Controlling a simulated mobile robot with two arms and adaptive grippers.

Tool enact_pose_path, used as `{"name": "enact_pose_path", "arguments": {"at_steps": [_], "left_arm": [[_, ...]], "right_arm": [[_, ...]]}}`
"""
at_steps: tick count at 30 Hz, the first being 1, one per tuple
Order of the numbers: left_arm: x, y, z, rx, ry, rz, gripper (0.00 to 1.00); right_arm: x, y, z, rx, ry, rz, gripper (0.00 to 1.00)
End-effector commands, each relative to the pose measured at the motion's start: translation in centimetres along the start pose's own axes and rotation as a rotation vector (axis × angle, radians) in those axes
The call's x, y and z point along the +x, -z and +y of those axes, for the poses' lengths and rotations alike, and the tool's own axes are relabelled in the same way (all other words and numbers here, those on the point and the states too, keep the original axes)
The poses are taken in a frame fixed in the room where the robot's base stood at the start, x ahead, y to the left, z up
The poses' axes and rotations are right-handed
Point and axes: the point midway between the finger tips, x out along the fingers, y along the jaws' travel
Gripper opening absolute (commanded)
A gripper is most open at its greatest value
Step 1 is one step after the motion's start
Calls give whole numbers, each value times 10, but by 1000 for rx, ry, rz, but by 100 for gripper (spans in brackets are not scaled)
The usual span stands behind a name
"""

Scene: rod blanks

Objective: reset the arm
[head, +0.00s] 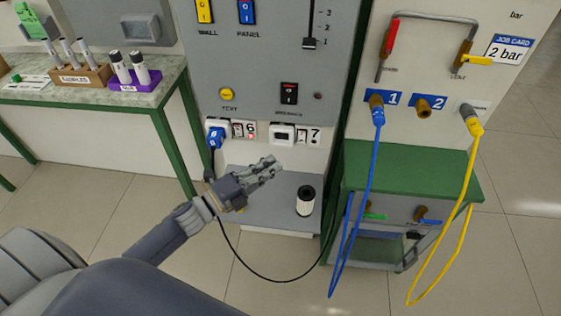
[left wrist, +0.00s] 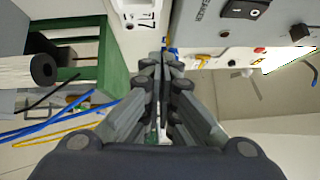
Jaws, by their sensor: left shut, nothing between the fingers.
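My left arm comes in from the left in the head view. Its gripper (head: 268,168) is shut and empty, held in front of the panel above the grey shelf. In the left wrist view the gripper's fingers (left wrist: 161,75) are together with nothing between them. My right gripper is not in view.
A blue plug (head: 215,136) with a black cable sits in the left socket; the right socket (head: 283,135) has no plug. A white and black cylinder (head: 306,200) stands on the grey shelf (head: 262,208). Blue (head: 360,200) and yellow (head: 468,190) hoses hang at the right.

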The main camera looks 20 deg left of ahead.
Motion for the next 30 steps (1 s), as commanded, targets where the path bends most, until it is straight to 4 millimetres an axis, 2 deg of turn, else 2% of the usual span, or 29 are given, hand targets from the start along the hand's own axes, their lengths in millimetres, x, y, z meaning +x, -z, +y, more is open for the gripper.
{"name": "enact_pose_path", "arguments": {"at_steps": [4, 10, 23, 26, 30], "left_arm": [[-8, 0, -2, 1, 0, 1, 0], [-9, 0, -2, 1, 1, 1, 0], [-8, 0, -2, -10, -3, -9, 0], [-7, -2, 0, -63, -23, -58, 0], [-8, -9, 8, -227, -88, -203, 0]], "right_arm": [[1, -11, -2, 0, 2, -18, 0], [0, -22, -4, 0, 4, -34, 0], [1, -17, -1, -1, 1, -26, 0], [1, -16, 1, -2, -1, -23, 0], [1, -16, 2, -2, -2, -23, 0]]}}
